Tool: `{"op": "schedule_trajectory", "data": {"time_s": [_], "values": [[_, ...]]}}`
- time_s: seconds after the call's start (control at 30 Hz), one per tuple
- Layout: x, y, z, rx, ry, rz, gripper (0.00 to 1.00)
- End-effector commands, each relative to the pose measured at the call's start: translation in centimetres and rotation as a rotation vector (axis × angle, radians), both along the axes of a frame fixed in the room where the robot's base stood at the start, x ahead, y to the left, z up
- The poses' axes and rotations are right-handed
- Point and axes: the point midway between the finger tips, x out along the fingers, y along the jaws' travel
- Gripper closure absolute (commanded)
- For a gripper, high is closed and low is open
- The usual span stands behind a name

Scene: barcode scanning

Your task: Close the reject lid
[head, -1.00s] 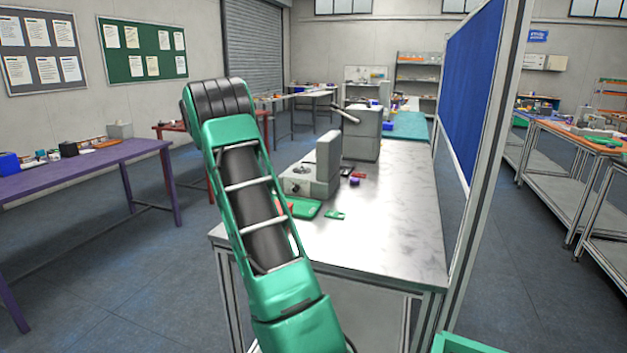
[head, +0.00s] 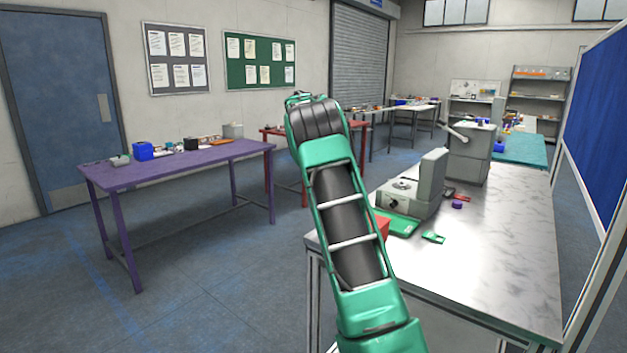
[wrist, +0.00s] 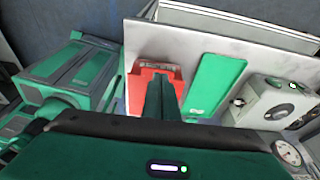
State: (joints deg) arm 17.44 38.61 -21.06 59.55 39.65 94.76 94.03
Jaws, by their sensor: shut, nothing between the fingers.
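My gripper (wrist: 160,97) shows in the wrist view as dark green fingers pressed together, shut and empty. Its tips overlap a red box-like thing (wrist: 140,82) at the edge of the pale bench. Whether they touch it I cannot tell. No part is clearly recognisable as the reject lid, and its position cannot be read. In the head view only a small red patch (head: 382,227) shows beside my green arm, which hides the rest. My gripper is hidden in the head view.
A green flat piece (wrist: 216,86) lies beside the red thing. Right of it is a grey device (wrist: 258,112) with a knob; the head view shows an upright grey panel (head: 434,175) there. The metal bench's near right part (head: 495,265) is clear. A purple table (head: 190,163) stands left.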

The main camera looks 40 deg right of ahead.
Motion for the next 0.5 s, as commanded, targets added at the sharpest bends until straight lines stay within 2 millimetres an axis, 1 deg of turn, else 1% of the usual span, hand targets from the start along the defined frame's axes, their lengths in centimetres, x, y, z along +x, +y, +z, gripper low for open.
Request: {"op": "schedule_trajectory", "data": {"time_s": [0.03,0.1,0.3,0.5], "values": [[0.8,0.0,0.2,-0.003,-0.003,0.001,1.00],[1.7,0.2,0.5,-0.004,-0.003,0.000,1.00],[4.2,0.6,1.1,-0.004,-0.003,0.000,1.00],[5.9,0.9,1.5,-0.003,-0.004,-0.001,1.00]]}}
